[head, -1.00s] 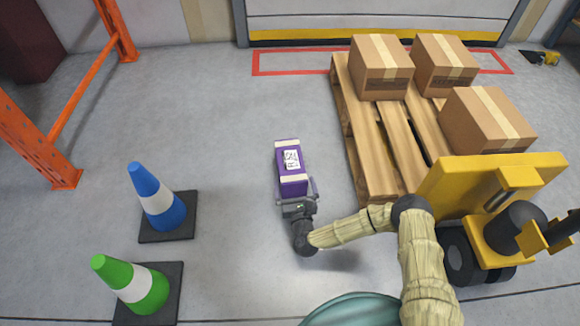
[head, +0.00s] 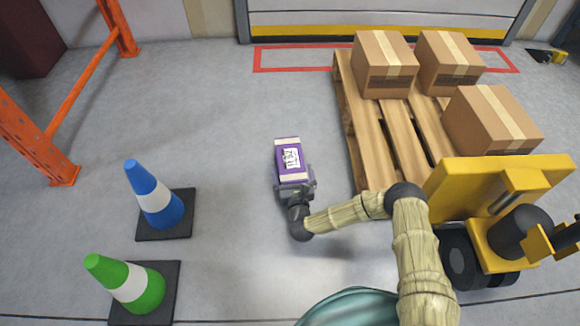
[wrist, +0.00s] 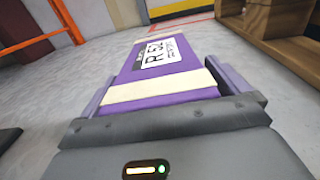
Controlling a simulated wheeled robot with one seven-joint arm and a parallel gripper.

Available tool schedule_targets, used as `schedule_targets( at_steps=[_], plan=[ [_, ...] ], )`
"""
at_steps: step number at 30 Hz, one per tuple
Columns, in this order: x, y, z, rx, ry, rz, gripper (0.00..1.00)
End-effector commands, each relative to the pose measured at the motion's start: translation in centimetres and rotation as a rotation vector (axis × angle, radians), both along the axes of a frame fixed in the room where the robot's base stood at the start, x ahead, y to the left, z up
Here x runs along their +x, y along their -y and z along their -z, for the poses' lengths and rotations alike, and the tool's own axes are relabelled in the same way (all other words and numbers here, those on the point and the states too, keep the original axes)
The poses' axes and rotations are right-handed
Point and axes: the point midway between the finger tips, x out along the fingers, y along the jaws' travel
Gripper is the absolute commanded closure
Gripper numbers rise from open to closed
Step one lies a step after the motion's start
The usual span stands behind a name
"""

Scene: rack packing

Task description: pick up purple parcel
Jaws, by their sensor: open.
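The purple parcel (head: 289,160) has cream bands and a white label printed with letters and digits. It is on the grey floor, left of the pallet. My gripper (head: 295,183) is at its near end, with the jaws open. In the wrist view the parcel (wrist: 165,60) stretches away from my gripper (wrist: 165,90), its near end between the two fingers. One finger is on each side. The right finger looks very close to the parcel; whether either touches it, I cannot tell.
A wooden pallet (head: 362,142) with brown boxes (head: 385,65) stands to the right, beside a yellow pallet truck (head: 480,190). A blue cone (head: 160,208) and a green cone (head: 140,290) stand to the left. An orange rack frame (head: 75,95) is at far left. Floor beyond the parcel is clear.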

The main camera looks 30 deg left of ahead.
Motion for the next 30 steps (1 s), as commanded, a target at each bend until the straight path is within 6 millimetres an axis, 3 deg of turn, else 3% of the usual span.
schedule_targets(
  at_steps=[7, 15, 16, 24, 30],
  plan=[
    [-0.1, -0.1, 0.0, 0.000, 0.000, -0.002, 0.02],
    [-0.1, -0.1, 0.0, 0.000, 0.000, -0.003, 0.55],
    [-0.1, -0.2, -0.1, 0.002, 0.003, -0.003, 0.58],
    [-0.1, -0.1, -0.3, 0.002, 0.002, -0.002, 0.58],
    [0.0, 0.0, -1.9, 0.002, 0.002, 0.000, 0.58]
  ],
)
